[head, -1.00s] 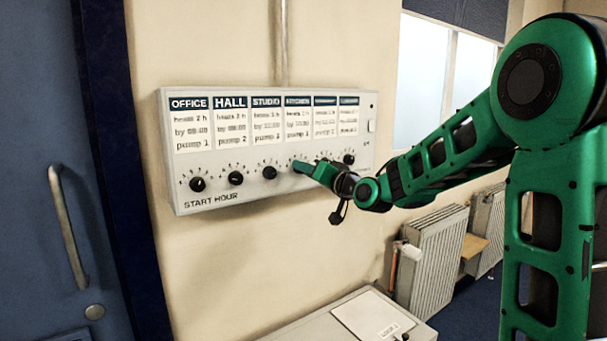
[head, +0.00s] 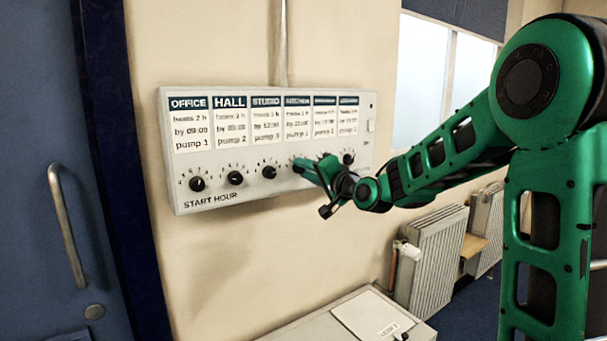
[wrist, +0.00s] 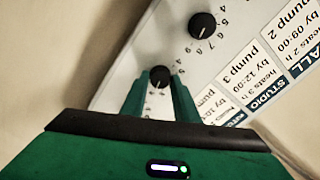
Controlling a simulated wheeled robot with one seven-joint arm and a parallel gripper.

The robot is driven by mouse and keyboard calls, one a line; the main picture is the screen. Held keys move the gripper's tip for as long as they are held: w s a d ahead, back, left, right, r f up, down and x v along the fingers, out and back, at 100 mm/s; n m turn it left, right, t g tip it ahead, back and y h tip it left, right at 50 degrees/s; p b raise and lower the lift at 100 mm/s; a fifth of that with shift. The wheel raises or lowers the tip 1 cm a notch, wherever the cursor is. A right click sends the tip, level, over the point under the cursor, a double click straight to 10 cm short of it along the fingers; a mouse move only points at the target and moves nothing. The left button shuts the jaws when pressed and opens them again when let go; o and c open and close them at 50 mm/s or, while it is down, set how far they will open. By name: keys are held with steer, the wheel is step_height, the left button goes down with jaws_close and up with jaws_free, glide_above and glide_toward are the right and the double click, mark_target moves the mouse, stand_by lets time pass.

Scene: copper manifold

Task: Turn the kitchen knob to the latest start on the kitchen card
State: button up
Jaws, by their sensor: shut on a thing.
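The kitchen card (head: 297,118) hangs fourth from the left on the white control panel (head: 180,199); its small print is too blurred to read surely. In the wrist view the kitchen knob (wrist: 160,75), a black dial, sits between the two green fingers of my gripper (wrist: 161,83). They are shut on it. In the head view my gripper (head: 304,168) reaches the panel from the right and covers most of this knob and its scale. The knob's pointer direction cannot be read clearly.
The studio knob (head: 269,172) is close on the left; the hall knob (head: 235,178) and office knob (head: 197,184) are farther left. The rightmost knob (head: 348,158) shows beyond my gripper. A white cabinet (head: 300,331) stands below, radiators (head: 432,260) at right.

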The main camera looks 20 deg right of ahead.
steer(key=shift+d+f, duration=0.15)
steer(key=shift+d, duration=0.1)
steer(key=o, duration=1)
steer(key=shift+c, duration=0.2)
steer(key=shift+o, duration=0.4)
steer(key=shift+a, duration=0.1)
steer(key=v, duration=1)
steer(key=shift+s, duration=0.35)
